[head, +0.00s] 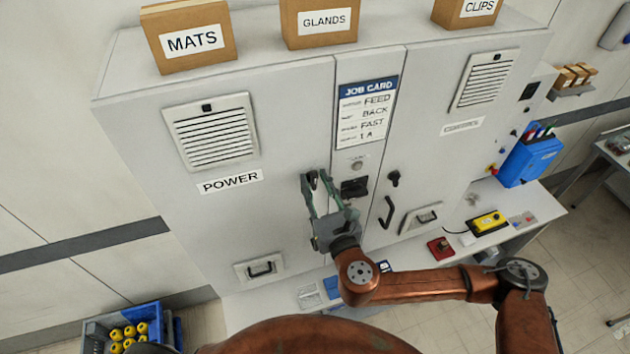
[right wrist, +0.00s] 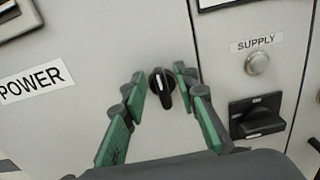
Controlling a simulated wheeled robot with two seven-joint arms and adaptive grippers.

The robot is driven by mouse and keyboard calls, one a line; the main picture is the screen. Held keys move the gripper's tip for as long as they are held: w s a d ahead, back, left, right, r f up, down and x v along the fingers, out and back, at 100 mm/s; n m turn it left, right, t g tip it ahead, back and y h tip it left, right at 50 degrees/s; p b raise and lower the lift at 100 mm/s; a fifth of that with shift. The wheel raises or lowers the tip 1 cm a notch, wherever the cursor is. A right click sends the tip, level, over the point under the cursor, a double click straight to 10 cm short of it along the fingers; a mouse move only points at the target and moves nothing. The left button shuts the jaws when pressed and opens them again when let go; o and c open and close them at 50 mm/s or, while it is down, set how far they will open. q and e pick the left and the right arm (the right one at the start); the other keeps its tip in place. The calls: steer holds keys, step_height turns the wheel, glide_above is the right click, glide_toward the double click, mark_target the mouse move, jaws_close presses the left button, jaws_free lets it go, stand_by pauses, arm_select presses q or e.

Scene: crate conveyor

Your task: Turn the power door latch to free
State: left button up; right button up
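The power door (head: 275,150) is the light grey cabinet door labelled POWER, and it looks closed. Its latch (right wrist: 161,88) is a small black knob with a pale mark near the door's right edge. In the right wrist view its grip stands nearly upright, leaning slightly. My right gripper (head: 317,178) is at the latch, with its green-padded fingers open on either side of it. The right wrist view shows a gap between each finger (right wrist: 160,78) and the knob. In the head view the fingers partly hide the latch. My left gripper is not in view.
A SUPPLY button (right wrist: 257,63) and a black rotary switch (right wrist: 256,118) sit on the panel just right of the latch. The neighbouring door has a black handle (head: 387,211). Boxes such as MATS (head: 190,40) stand on top. A bench (head: 510,215) is at the right.

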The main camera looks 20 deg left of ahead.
steer(key=shift+c, duration=0.6)
jaws_close()
steer(key=shift+m, duration=0.4)
steer(key=m, duration=0.5)
steer(key=f+m, duration=0.1)
steer(key=m, duration=0.5)
steer(key=d+m, duration=0.1)
steer(key=m, duration=0.4)
steer(key=shift+w+f+m, duration=0.2)
steer(key=shift+w+m, duration=0.15)
steer(key=shift+m, duration=0.05)
